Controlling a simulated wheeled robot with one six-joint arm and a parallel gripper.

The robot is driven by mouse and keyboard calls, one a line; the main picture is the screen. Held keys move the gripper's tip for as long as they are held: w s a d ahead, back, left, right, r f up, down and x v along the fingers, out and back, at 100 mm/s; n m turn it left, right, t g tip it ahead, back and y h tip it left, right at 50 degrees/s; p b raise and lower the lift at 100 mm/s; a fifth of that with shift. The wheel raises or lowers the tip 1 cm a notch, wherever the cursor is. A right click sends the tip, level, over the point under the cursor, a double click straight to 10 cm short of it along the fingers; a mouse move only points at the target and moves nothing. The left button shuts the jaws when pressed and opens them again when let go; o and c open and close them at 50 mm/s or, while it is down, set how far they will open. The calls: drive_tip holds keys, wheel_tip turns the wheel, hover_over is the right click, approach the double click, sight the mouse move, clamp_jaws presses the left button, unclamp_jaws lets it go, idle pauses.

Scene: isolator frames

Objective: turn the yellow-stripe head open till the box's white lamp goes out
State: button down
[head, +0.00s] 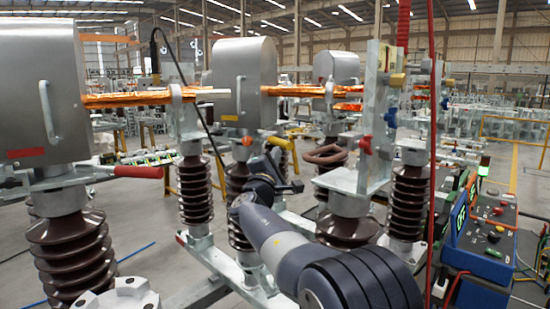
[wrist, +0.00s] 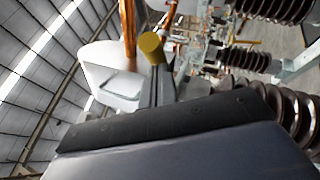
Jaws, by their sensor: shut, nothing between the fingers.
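The middle grey metal head (head: 245,75) carries a small yellow-orange stripe (head: 229,117) low on its front. A yellow lever (head: 283,146) sticks out below it to the right. My gripper (head: 292,178) is shut and empty, close below this lever; touching or apart is unclear in the head view. In the wrist view the lever's yellow end (wrist: 151,47) shows just beyond the tips of my gripper (wrist: 158,75), with the pale head casing (wrist: 110,78) to its left. The blue control box (head: 478,232) stands at the right. A small pale spot, perhaps the white lamp (head: 504,203), shows on its panel; whether it is lit is unclear.
Another head (head: 40,95) with a red stripe and a red lever (head: 138,172) stands at the left. Brown ribbed insulators (head: 195,190) and steel beams crowd around my arm. A red cable (head: 430,150) hangs at the right.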

drive_tip(key=b+v, duration=0.4)
drive_tip(key=v, duration=0.6)
drive_tip(key=shift+s+f, duration=0.1)
drive_tip(key=shift+a+r+p+x, duration=0.1)
drive_tip(key=shift+a+p+x, duration=0.15)
drive_tip(key=shift+p+x, duration=1.2)
drive_tip(key=shift+a+r+p+x, duration=0.1)
drive_tip(key=shift+a+p+x, duration=0.15)
drive_tip(key=shift+p+x, duration=1.15)
drive_tip(key=shift+a+p+x, duration=0.3)
drive_tip(key=shift+p+x, duration=0.45)
drive_tip(key=shift+x, duration=1.35)
drive_tip(key=shift+f, duration=0.1)
